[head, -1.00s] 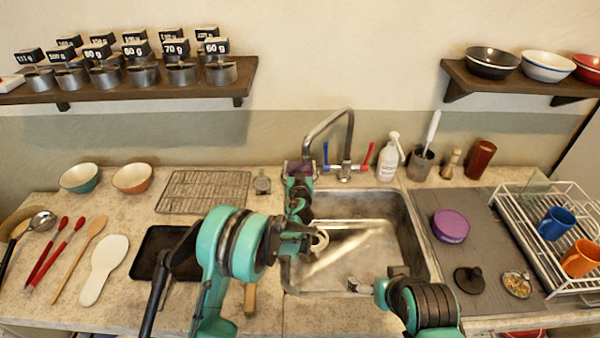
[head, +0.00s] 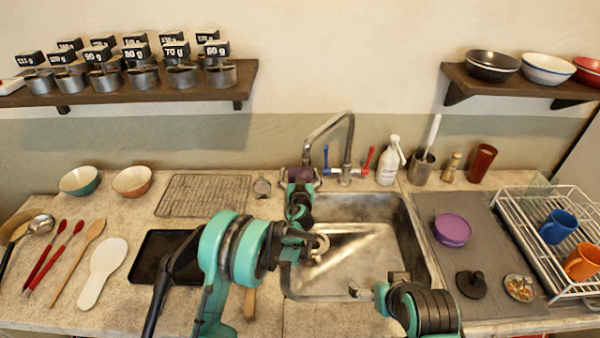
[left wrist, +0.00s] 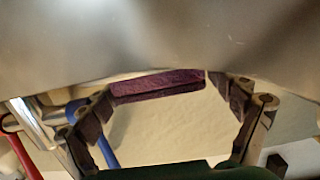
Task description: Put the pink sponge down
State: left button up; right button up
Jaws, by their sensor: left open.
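The sponge (head: 300,174) looks dark purple-pink and is at my left gripper (head: 301,183), behind the sink's back left corner, left of the tap. In the left wrist view the sponge (left wrist: 155,86) is a flat purple bar between the tips of the open left fingers (left wrist: 172,108). A small gap shows at its right end; contact at the left end is unclear. I cannot tell what the sponge rests on. My right gripper (head: 362,293) is low over the sink's front edge, partly hidden by its arm; its jaws are unclear.
The tap (head: 346,150) with blue and red handles stands right of the left gripper. The sink (head: 365,245) is open below. A wire rack (head: 203,195) lies left. A soap bottle (head: 388,160) stands right of the tap. A purple round lid (head: 452,229) lies on the grey mat (head: 480,215).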

pick_arm(q)
jog(key=s, duration=0.2)
jog(key=s+r+p, duration=0.1)
jog(key=s, duration=0.4)
jog(key=shift+s+r+p, duration=0.15)
jog(key=shift+r+p, duration=0.1)
jog(key=shift+p, duration=0.15)
notch_tip(320, 180, up, 8)
jog(key=p, duration=0.2)
pick_arm(e)
notch_tip(320, 180, up, 5)
jog(key=shift+f, duration=0.15)
pick_arm(q)
jog(key=s+a+r+n+g+y, duration=0.1)
jog(key=s+a+r+g, duration=0.1)
jog(key=s+a+r, duration=0.4)
jog(key=s+a+r+n+g+y, duration=0.1)
jog(key=s+a+g+y, duration=0.1)
jog(key=s+a, duration=0.6)
jog(key=s+a+f+m+g+h, duration=0.1)
jog(key=s+a+f+g, duration=0.1)
jog(key=s, duration=1)
jog(key=s+a+f+m+g+h, duration=0.1)
jog(key=s+a+f+g+h, duration=0.1)
jog(key=s, duration=1.1)
jog(key=shift+s+f+g, duration=0.15)
jog(key=shift+f+g, duration=0.4)
jog(key=shift+g, duration=0.05)
pick_arm(e)
jog(key=shift+c, duration=0.4)
